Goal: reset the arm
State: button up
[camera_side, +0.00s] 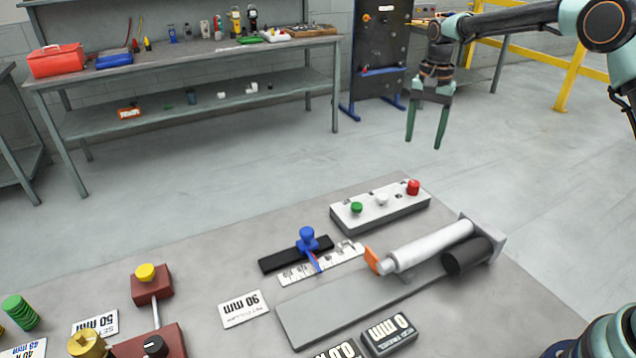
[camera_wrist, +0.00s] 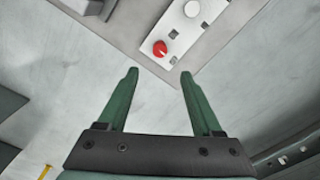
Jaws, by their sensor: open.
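My gripper (camera_side: 427,135) is open and empty, with two green fingers pointing down. In the side view it hangs in the air at the upper right, above and beyond the far edge of the grey table (camera_side: 230,268). In the wrist view the fingers of my gripper (camera_wrist: 158,76) are spread apart with nothing between them. A white button box (camera_side: 381,212) with a green, a white and a red button (camera_side: 413,187) stands on the table near that edge. The red button (camera_wrist: 160,48) shows just beyond the fingertips in the wrist view.
A blue-knobbed slider (camera_side: 307,240) with a ruler sits mid-table. A white cylinder (camera_side: 432,245) on a grey plate lies to its right. A dark red block with a yellow knob (camera_side: 146,272) and label cards stand at left. A workbench (camera_side: 190,63) is behind. Air around my gripper is clear.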

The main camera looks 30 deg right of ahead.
jog(key=s+a+r+n+t, duration=0.25)
jog(key=s+r+n, duration=0.2)
jog(key=s, duration=0.35)
jog(key=s+a+r+n+t, duration=0.1)
jog(key=s+a+r+n, duration=0.2)
jog(key=s+r, duration=0.35)
jog(key=s+a+f+n+t, duration=0.2)
jog(key=s+n, duration=0.2)
jog(key=s, duration=0.4)
jog(key=shift+f, duration=0.2)
